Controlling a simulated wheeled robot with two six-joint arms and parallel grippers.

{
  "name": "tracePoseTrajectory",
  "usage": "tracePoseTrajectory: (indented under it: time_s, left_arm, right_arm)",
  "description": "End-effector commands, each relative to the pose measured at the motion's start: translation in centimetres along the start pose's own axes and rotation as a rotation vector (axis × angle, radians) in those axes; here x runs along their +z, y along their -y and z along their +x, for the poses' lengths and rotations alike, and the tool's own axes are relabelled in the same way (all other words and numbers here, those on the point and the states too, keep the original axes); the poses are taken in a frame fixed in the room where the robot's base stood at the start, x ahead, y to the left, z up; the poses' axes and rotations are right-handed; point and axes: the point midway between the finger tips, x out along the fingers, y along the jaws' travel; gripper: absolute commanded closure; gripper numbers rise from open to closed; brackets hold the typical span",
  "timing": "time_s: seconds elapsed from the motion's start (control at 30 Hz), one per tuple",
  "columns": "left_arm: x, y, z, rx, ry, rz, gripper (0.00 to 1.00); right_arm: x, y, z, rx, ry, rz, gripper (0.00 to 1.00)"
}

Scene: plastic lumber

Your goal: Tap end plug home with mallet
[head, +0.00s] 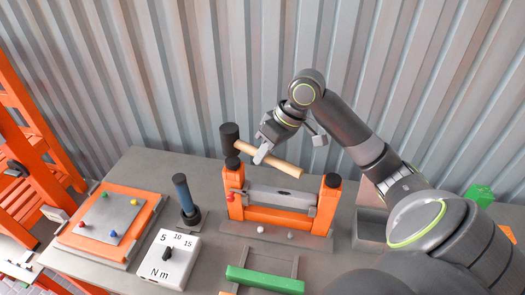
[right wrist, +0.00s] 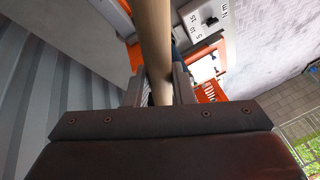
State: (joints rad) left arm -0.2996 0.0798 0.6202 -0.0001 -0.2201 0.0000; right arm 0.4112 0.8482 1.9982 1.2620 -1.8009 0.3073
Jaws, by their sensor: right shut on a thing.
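The mallet has a black head (head: 230,133) and a pale wooden handle (head: 283,165). My right gripper (head: 263,153) is shut on the handle near the head; the handle (right wrist: 155,45) also runs between the fingers in the right wrist view. The mallet is held in the air, its head at the left. Just below the head in the picture is a black cap (head: 232,163) on the left post of an orange stand (head: 265,216). A second black cap (head: 332,181) tops the right post. I cannot tell which part is the end plug. My left gripper is not in view.
A grey bar (head: 270,196) spans the stand. To the left are a blue-handled tool (head: 183,193) in a dark holder, a white Nm dial box (head: 168,259) and an orange-edged board (head: 107,222). A green strip (head: 264,279) lies in front. Corrugated wall behind.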

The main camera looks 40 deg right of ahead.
Motion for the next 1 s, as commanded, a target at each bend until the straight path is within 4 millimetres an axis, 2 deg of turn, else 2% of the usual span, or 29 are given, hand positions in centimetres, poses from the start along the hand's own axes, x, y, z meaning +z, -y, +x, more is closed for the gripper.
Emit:
tracePoseTrajectory:
  time_s: [0.13,0.3,0.4,1.0]
  left_arm:
    - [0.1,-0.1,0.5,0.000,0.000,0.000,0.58]
    - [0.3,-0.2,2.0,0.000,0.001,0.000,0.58]
    - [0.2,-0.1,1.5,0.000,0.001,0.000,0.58]
    - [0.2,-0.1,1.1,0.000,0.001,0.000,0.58]
  right_arm:
    - [0.3,-0.2,0.8,-0.001,-0.001,0.000,1.00]
    - [1.3,-1.0,3.5,-0.002,-0.001,0.001,1.00]
    - [1.1,-0.9,3.1,0.000,-0.002,-0.001,1.00]
    - [1.4,-1.0,3.6,-0.001,0.000,0.000,1.00]
